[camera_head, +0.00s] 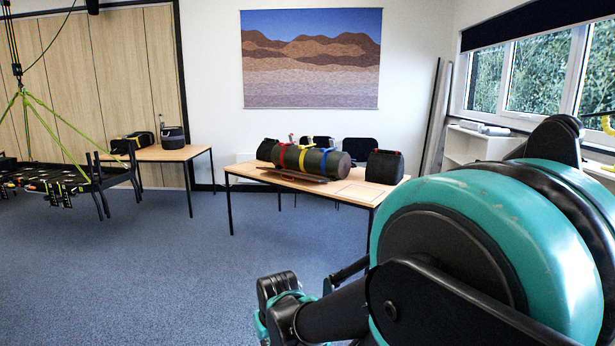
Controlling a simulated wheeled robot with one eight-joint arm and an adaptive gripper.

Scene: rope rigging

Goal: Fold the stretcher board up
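A dark green roll (312,160) with red, blue and yellow straps lies on its side on the middle table. A thin reddish-brown board (293,174) shows under it along the table's front side; it may be the stretcher board, but I cannot tell for certain. Most of its top is hidden by the roll. My arm fills the lower right. Its far black and teal end (278,303), low in the middle, is well apart from the table. I cannot make out clear fingers there, nor whether they are open or shut.
The wooden table (345,191) also bears a dark bag (384,166). A black frame (70,178) hangs on green ropes (50,118) at the left. Behind it a second table (170,154) bears dark bags. A white shelf (480,146) stands under the windows. The blue carpet between is clear.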

